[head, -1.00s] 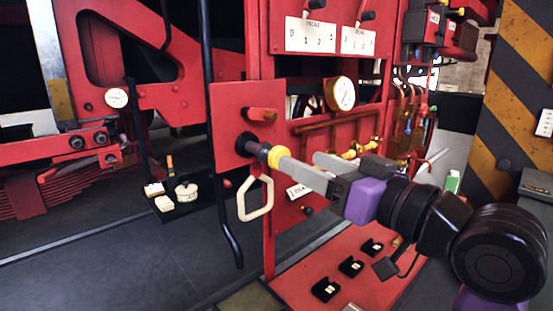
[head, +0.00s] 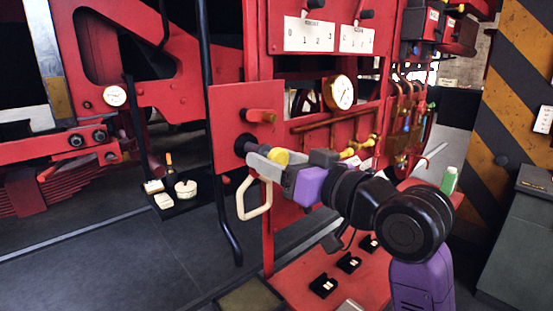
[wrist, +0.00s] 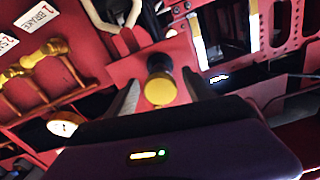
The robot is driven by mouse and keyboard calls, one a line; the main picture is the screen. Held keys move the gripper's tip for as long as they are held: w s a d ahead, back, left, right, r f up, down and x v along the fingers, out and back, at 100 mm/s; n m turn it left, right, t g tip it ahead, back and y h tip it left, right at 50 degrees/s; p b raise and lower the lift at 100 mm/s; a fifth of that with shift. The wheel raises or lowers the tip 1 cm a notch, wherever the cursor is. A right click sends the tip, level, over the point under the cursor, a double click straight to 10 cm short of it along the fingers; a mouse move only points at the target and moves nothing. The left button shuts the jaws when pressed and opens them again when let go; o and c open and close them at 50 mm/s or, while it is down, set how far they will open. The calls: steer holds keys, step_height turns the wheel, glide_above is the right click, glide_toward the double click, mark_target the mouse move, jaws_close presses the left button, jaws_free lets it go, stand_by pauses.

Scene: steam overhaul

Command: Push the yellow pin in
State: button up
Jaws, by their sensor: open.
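The yellow pin (head: 279,156) has a round yellow head and sticks out of a dark collar (head: 247,144) on a red plate (head: 228,112). In the wrist view the pin (wrist: 160,89) sits between my two spread fingers, its head facing the camera, with the dark collar (wrist: 157,63) behind it. My gripper (head: 262,155) is open, its fingers on either side of the pin and reaching close to the collar. It also shows in the wrist view (wrist: 160,88), with gaps beside the pin. How far the pin stands out is hard to tell.
A red peg (head: 260,116) sticks out just above the pin. A cream loop handle (head: 254,207) hangs just below my fingers. A brass gauge (head: 340,92) and copper pipes (head: 325,125) are to the right. A red bench (head: 310,270) with small black boxes lies below.

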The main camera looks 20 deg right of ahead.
mark_target(266, 155)
jaws_close()
steer(key=shift+x, duration=2.4)
steer(key=shift+r, duration=0.1)
jaws_free()
steer(key=shift+w, duration=0.1)
steer(key=b+v, duration=0.1)
steer(key=v, duration=0.6)
steer(key=shift+s+b, duration=0.3)
steer(key=shift+s+d, duration=0.1)
